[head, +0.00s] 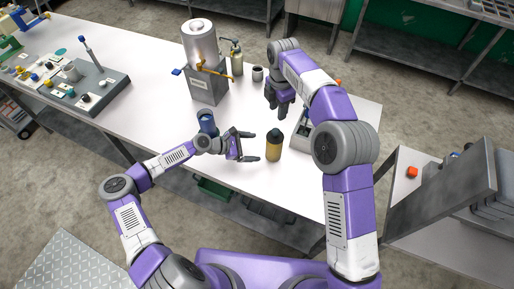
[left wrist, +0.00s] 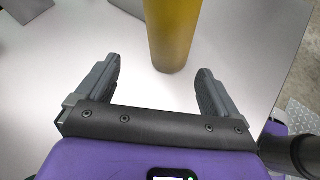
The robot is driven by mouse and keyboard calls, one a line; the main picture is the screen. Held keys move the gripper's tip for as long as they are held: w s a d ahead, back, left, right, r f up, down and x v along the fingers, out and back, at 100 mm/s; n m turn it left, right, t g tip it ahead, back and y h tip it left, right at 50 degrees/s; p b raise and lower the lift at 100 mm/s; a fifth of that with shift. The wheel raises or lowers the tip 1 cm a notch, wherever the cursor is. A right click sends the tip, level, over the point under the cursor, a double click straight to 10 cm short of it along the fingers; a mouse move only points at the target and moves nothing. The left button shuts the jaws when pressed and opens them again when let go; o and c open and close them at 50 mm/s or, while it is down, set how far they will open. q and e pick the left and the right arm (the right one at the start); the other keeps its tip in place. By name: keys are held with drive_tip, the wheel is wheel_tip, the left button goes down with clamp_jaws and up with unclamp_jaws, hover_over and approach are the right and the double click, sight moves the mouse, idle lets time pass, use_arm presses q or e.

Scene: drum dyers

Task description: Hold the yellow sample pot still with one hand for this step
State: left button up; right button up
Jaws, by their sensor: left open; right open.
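The yellow sample pot (head: 273,146) stands upright on the white table and has a dark top. In the left wrist view the yellow sample pot (left wrist: 173,32) stands just beyond the fingertips, roughly in line with the gap. My left gripper (head: 252,146) is open and empty, its fingers pointing right toward the pot. In the left wrist view my left gripper's two fingers (left wrist: 157,82) are spread wide with bare table between them. My right gripper (head: 277,112) points down above the table, behind the pot, and is apart from it. The pot's top is cut off in the left wrist view.
A blue cup (head: 207,122) stands left of my left gripper. A metal drum machine (head: 204,80) stands behind it, with a spray bottle (head: 236,58) and a small grey cup (head: 257,73) beside it. A grey device (head: 302,137) is partly hidden behind my right arm.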

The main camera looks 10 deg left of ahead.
sight(274, 148)
use_arm(q)
drive_tip(key=d, duration=0.1)
drive_tip(key=n, duration=0.1)
drive_tip(key=d+n+h, duration=0.1)
drive_tip(key=shift+s+d+r, duration=0.25)
drive_tip(key=shift+s+d, duration=0.05)
drive_tip(key=x, duration=0.7)
drive_tip(key=shift+w+d, duration=0.15)
drive_tip(key=shift+d, duration=0.05)
